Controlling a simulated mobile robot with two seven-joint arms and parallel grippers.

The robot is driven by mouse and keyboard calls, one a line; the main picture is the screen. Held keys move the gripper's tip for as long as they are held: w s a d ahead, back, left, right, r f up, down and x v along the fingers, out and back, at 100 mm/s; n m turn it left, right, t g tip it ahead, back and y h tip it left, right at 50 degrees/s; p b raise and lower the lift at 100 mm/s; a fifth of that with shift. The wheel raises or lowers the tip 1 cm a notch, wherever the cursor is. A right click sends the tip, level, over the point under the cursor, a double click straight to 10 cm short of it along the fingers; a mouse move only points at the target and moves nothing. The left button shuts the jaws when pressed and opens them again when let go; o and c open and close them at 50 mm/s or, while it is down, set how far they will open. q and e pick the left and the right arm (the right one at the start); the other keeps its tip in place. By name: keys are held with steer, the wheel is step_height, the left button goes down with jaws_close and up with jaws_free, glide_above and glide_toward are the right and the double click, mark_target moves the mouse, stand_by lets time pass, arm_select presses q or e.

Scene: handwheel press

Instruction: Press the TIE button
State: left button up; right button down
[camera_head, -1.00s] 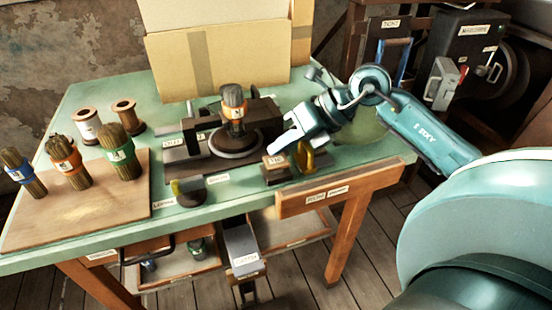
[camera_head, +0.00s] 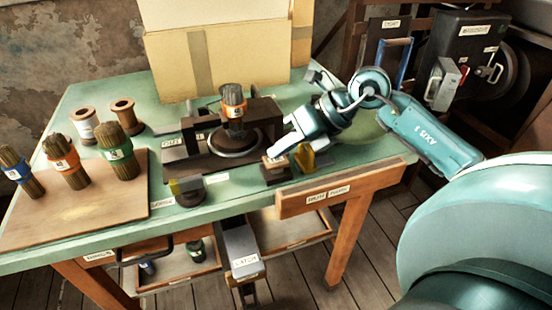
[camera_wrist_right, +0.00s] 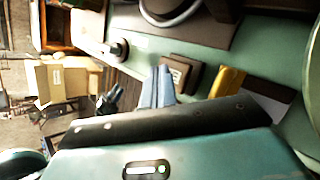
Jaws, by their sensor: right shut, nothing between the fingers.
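The TIE button (camera_head: 275,168) is a small brown block with a pale label on the green table, near its front edge. It also shows in the right wrist view (camera_wrist_right: 180,72), just beyond the fingertips and to their right. My right gripper (camera_head: 274,150) is shut and empty. Its fingertips point down and left and sit right at the button's top in the head view, partly covering it. The closed fingers also show in the right wrist view (camera_wrist_right: 158,84). I cannot tell whether they touch the button. My left gripper is not in view.
A yellow piece (camera_head: 310,158) stands just right of the button. A dark press with a round plate (camera_head: 236,142) and an orange-banded brush bundle stands behind left. A black knob (camera_head: 188,193) is to the left. Brush bundles stand on a wooden board (camera_head: 90,213). Cardboard boxes (camera_head: 235,60) stand behind.

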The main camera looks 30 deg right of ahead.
mark_target(283, 160)
steer(key=shift+f+b, duration=0.7)
steer(key=shift+f, duration=0.15)
stand_by(0.4)
steer(key=shift+r, duration=0.1)
stand_by(0.3)
steer(key=shift+r+p, duration=0.9)
steer(key=shift+r, duration=0.3)
steer(key=shift+r, duration=0.15)
step_height(283, 160, up, 5)
steer(key=p, duration=0.3)
steer(key=shift+p, duration=0.3)
